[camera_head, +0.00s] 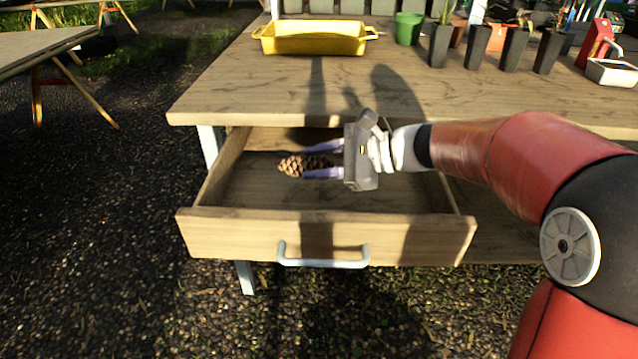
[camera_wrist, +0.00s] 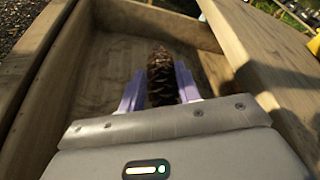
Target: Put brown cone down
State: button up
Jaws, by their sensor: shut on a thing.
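The brown cone (camera_head: 300,165) is a scaly pine cone between the purple fingers of my gripper (camera_head: 322,161). My gripper is shut on it, over the open wooden drawer (camera_head: 270,232) of the table. In the wrist view the cone (camera_wrist: 163,78) stands out between the two fingers (camera_wrist: 160,90), with the drawer's floor (camera_wrist: 105,75) behind it. The cone is inside the outline of the drawer. I cannot tell whether it touches the drawer floor.
The drawer holds nothing else that I can see. The tabletop (camera_head: 230,92) overhangs its back part. A yellow tray (camera_head: 315,45), a green pot (camera_head: 408,28) and several dark pots (camera_head: 476,48) stand on the table. Another table (camera_head: 40,45) is at the far left.

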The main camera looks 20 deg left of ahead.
aim_at(319, 197)
jog(key=shift+f, duration=2.4)
jog(key=shift+f+b, duration=0.15)
jog(key=shift+b, duration=0.2)
jog(key=o, duration=1)
jog(key=shift+c, duration=0.2)
jog(key=shift+r, duration=0.2)
